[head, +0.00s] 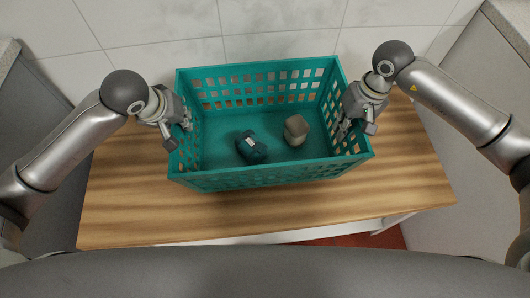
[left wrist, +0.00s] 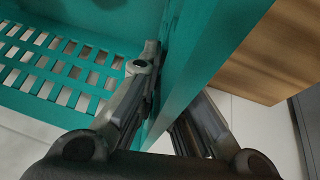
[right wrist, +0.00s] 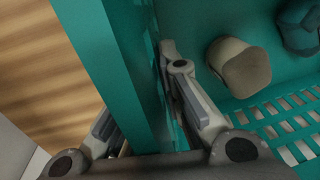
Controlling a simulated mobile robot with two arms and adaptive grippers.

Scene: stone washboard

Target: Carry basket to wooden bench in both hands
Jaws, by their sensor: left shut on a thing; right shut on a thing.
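A teal plastic basket (head: 270,178) with slotted walls is over the wooden bench (head: 300,211); I cannot tell whether its bottom touches the bench top. A dark teal item (head: 250,146) and a beige item (head: 296,130) lie inside on its floor. My left gripper (head: 183,126) is shut on the left end wall, with one finger inside and one outside, as the left wrist view (left wrist: 155,100) shows. My right gripper (head: 346,130) is shut on the right end wall in the same way, seen in the right wrist view (right wrist: 158,100).
A tiled wall (head: 150,25) stands close behind the bench. Grey units flank it at the left (head: 40,110) and right (head: 450,190). Bare bench top shows at the front and both sides of the basket. A reddish floor (head: 360,239) shows below the front edge.

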